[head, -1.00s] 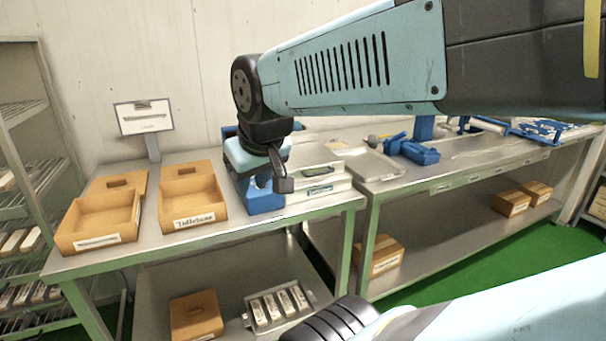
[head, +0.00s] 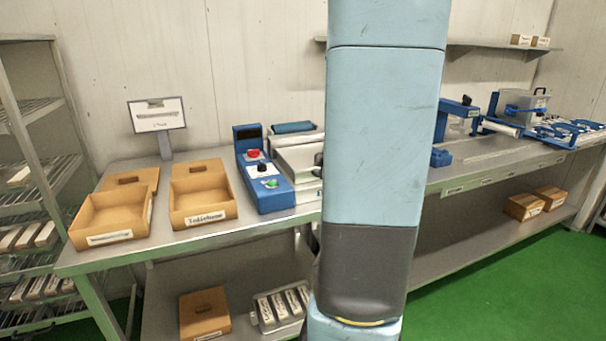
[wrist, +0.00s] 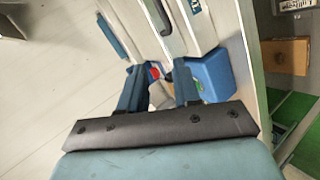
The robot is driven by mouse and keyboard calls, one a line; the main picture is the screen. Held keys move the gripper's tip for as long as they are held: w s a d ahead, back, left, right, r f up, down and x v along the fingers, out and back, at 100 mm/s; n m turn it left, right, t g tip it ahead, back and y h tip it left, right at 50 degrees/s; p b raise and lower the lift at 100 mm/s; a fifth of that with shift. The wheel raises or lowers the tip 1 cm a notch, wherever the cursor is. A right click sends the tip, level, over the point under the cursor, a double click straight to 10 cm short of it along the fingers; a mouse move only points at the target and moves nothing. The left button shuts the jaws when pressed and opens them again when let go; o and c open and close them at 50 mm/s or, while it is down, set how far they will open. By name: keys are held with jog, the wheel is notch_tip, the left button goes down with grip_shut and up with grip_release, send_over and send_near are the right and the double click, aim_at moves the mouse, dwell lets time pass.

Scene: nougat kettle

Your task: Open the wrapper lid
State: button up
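The wrapper stands on the steel table in the head view, partly hidden behind my arm. Its blue control box (head: 265,185) has a red button and a green button. Its pale lid (head: 300,160) looks closed, and a blue roller (head: 293,127) lies behind it. In the wrist view the pale lid (wrist: 190,25) has a dark handle (wrist: 158,14) near the top edge, beyond my fingertips. My gripper (wrist: 158,78) is open and empty, with its two fingers apart over the control box end. In the head view my gripper is hidden.
Two open cardboard boxes (head: 112,215) and (head: 203,192) stand left of the wrapper. A sign (head: 157,114) stands behind them. Blue equipment (head: 455,115) stands farther right on the bench. A rack (head: 35,180) is at the far left. Green floor lies open at the right.

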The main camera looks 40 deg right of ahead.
jog(key=s+d+f+n+t+y, duration=0.1)
jog(key=s+d+f+n+t, duration=0.4)
jog(key=d, duration=0.3)
jog(key=shift+g, duration=0.3)
jog(key=x, duration=0.4)
jog(key=f+x, duration=0.1)
jog(key=x, duration=0.9)
jog(key=shift+s+f, duration=0.1)
jog(key=shift+f, duration=0.1)
jog(key=shift+a, duration=0.1)
grip_shut()
